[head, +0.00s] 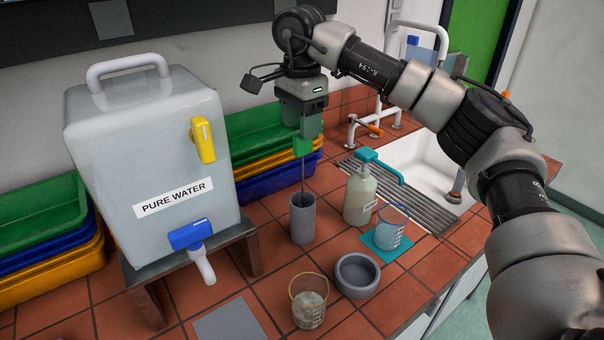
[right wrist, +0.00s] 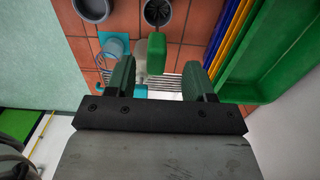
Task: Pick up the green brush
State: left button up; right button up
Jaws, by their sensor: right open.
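The green brush (head: 302,147) stands upright with its thin dark stem going down into a grey cylindrical holder (head: 303,218); its lower end is hidden inside. My right gripper (head: 306,132) is above it, pointing down, with the fingers close to the top of the green handle. In the right wrist view, the brush's green handle (right wrist: 156,54) shows ahead of and between the two spread fingers of my right gripper (right wrist: 160,68). The gripper is open and holds nothing. Contact between fingers and handle cannot be made out. My left gripper is not in view.
A soap bottle (head: 360,194), a beaker (head: 391,226) on a teal mat and a grey bowl (head: 357,275) stand right of the holder. Another beaker (head: 309,307) is in front. A pure water tank (head: 150,150) stands left. Stacked trays (head: 262,125) lie behind, a sink (head: 425,160) right.

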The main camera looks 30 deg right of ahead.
aim_at(303, 148)
jog(key=f, duration=0.1)
jog(key=f+p, duration=0.1)
jog(key=f, duration=0.3)
jog(key=shift+s+d+p, duration=0.2)
jog(key=shift+s+p, duration=0.05)
jog(key=shift+p, duration=0.1)
jog(key=shift+f, duration=0.45)
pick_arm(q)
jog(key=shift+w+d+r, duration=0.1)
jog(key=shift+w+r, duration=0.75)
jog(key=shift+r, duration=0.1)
pick_arm(e)
jog(key=shift+a, duration=0.1)
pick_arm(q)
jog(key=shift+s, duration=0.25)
pick_arm(e)
grip_shut()
